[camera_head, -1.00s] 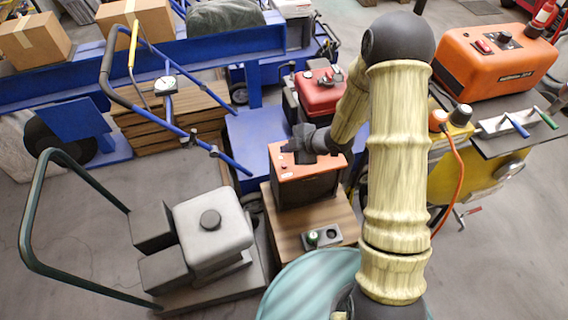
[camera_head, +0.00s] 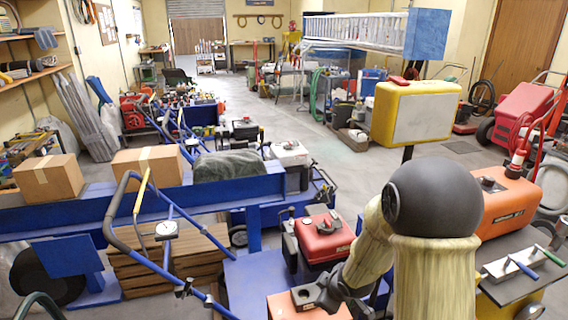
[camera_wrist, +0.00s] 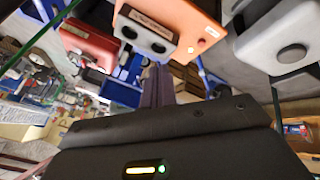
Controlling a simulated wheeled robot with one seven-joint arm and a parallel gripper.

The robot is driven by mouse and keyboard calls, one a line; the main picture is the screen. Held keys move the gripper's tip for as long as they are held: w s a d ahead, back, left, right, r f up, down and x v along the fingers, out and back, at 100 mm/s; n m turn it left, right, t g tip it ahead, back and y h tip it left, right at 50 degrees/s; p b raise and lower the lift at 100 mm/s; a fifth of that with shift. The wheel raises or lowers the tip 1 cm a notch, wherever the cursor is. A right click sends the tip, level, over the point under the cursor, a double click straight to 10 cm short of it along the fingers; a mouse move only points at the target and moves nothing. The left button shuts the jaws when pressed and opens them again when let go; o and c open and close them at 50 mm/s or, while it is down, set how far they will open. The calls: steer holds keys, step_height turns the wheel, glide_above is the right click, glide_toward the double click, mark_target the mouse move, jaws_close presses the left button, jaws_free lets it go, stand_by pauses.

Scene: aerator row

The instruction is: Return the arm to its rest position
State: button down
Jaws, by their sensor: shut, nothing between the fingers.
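My gripper (camera_head: 318,292) shows low in the head view, dark and shut with nothing in it, over an orange-topped machine (camera_head: 284,306). My arm, with pale wood-like links and a dark round joint, rises at the right and bends down to the left. In the wrist view my closed fingers (camera_wrist: 158,88) point toward the orange panel (camera_wrist: 190,32), which carries a dark block with two round holes (camera_wrist: 148,30). I cannot tell the gap between fingertips and panel. The lower part of the machine is cut off in the head view.
A red machine (camera_head: 322,238) stands just behind my gripper. A blue cart (camera_head: 120,212) with cardboard boxes (camera_head: 48,177) is at the left. An orange unit (camera_head: 505,205) and a dark shelf with tools (camera_head: 515,288) are close at the right. Open floor (camera_head: 330,150) lies beyond.

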steer(key=s+d+r+m+g+h, duration=0.1)
steer(key=s+d+r+m+g, duration=0.1)
steer(key=s+r+m, duration=0.35)
steer(key=s+d+r+m+g+h, duration=0.1)
steer(key=s+d+r+m, duration=0.15)
steer(key=s+m, duration=0.65)
step_height(320, 180, up, 12)
steer(key=s+n+p, duration=0.1)
steer(key=n+p, duration=0.1)
steer(key=p, duration=1)
steer(key=shift+n+p, duration=0.35)
steer(key=shift+s, duration=0.1)
